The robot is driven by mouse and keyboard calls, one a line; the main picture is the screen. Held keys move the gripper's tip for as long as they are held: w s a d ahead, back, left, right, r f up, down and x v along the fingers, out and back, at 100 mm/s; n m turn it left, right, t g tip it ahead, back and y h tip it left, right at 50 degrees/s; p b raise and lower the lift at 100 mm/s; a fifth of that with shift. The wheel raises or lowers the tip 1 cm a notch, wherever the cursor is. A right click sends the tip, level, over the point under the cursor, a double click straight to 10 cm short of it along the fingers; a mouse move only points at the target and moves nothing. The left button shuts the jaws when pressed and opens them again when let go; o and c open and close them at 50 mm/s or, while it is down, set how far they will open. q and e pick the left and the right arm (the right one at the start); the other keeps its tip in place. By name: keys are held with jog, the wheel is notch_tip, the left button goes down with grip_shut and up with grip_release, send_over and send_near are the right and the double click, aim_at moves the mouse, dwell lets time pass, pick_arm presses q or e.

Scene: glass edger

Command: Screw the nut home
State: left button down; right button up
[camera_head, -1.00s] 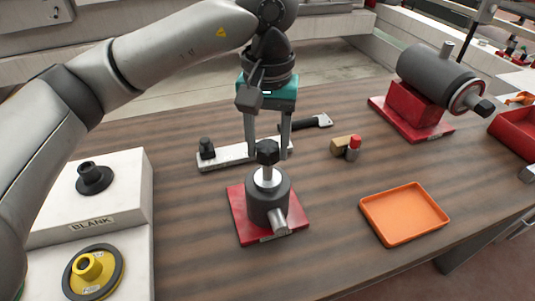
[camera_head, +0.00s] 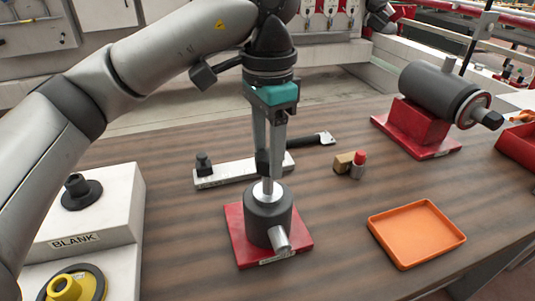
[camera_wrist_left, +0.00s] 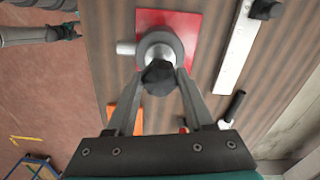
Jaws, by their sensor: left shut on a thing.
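The black faceted nut (camera_wrist_left: 159,77) sits atop a bright spindle (camera_head: 267,192) on a dark grey cylinder (camera_head: 268,215). The cylinder stands upright on a red base plate (camera_head: 235,240) on the table. My left gripper (camera_head: 268,168) points down over the spindle. Its two fingers are shut on the nut, one on each side, as the left wrist view shows. In the head view the fingers line up and mostly hide the nut. Whether the nut touches the cylinder top is unclear; bright spindle shows below it.
An orange tray (camera_head: 415,252) lies to the right. A white bar (camera_head: 225,175) and black-handled tool (camera_head: 310,141) lie behind. A small red-topped piece (camera_head: 359,160) and a grey motor-like unit (camera_head: 440,87) stand to the right. White blocks (camera_head: 120,210) stand at left.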

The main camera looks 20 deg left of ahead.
pick_arm(q)
jog(key=shift+r, duration=0.1)
jog(key=shift+c, duration=1)
grip_release()
jog(key=shift+c, duration=1.2)
